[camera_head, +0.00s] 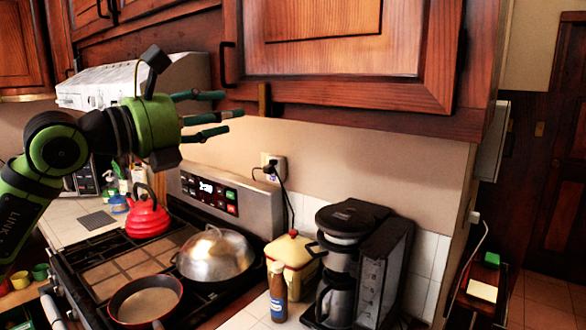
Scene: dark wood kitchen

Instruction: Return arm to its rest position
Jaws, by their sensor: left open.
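My left arm (55,148) comes in from the left and is raised above the stove. It is green and black. My left gripper (228,113) points right, with its teal-tipped fingers spread apart and nothing between them. The fingers are in front of the lower edge of the wooden wall cabinet (340,60) in the picture. I cannot tell whether they touch it. My right gripper is not in view.
Below the arm, the stove (110,262) holds a red kettle (147,217), a domed metal lid (214,255) and a red-rimmed pan (146,302). A bottle (277,295), yellow canister (292,262) and coffee maker (352,255) stand to the right. Open floor (548,300) lies far right.

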